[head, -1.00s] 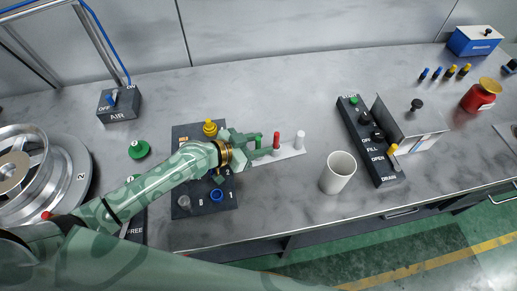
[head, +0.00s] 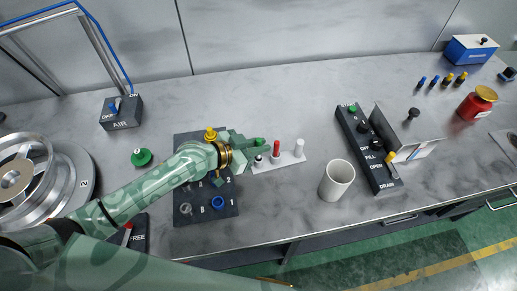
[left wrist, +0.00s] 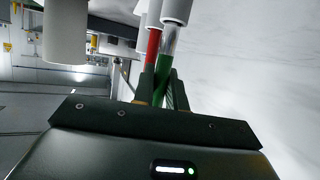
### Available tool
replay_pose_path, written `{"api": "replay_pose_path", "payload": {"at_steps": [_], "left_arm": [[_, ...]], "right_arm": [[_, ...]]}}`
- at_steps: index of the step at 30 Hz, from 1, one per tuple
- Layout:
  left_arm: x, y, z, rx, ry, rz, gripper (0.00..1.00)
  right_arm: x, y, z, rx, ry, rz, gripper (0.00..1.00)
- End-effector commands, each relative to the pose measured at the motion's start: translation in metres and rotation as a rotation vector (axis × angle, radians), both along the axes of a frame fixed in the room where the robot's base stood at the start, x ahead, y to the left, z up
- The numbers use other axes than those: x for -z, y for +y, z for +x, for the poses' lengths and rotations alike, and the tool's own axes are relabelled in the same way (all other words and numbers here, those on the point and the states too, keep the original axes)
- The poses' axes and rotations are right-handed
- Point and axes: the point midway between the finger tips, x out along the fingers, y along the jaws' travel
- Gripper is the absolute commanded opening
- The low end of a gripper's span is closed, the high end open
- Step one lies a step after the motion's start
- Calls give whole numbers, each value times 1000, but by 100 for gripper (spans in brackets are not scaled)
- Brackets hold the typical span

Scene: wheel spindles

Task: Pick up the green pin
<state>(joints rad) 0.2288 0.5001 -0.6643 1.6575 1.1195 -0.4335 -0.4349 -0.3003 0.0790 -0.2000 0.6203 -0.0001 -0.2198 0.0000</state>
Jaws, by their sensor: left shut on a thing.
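My left gripper (head: 254,144) is shut on the green pin (left wrist: 168,72), which shows between its fingers in the left wrist view. In the head view the fingers hide most of the green pin, and its green end shows at the fingertips. The gripper is over the left end of a white strip holder (head: 290,163). A white collar with a dark top (head: 259,160) stands at that end, below the gripper. My right gripper is not in view.
A white cup (head: 337,181) stands to the right of the holder, near the table's front edge. A dark panel with knobs (head: 190,212) lies under my left arm. A switch box (head: 380,180) stands beyond the cup. The table behind the holder is clear.

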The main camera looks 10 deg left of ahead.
Motion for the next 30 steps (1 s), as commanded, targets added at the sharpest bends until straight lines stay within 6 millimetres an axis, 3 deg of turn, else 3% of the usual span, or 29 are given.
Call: {"api": "replay_pose_path", "payload": {"at_steps": [9,12,18,24,30], "left_arm": [[-70,7,-57,1,-1,0,0],[-78,11,-86,1,3,0,0],[-94,16,-124,1,2,0,0],[-99,18,-138,0,0,0,0],[-99,18,-139,0,-1,-1,0]], "right_arm": [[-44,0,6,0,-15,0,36],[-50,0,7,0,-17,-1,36],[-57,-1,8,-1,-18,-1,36],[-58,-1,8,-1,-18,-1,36],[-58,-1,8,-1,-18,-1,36]]}}
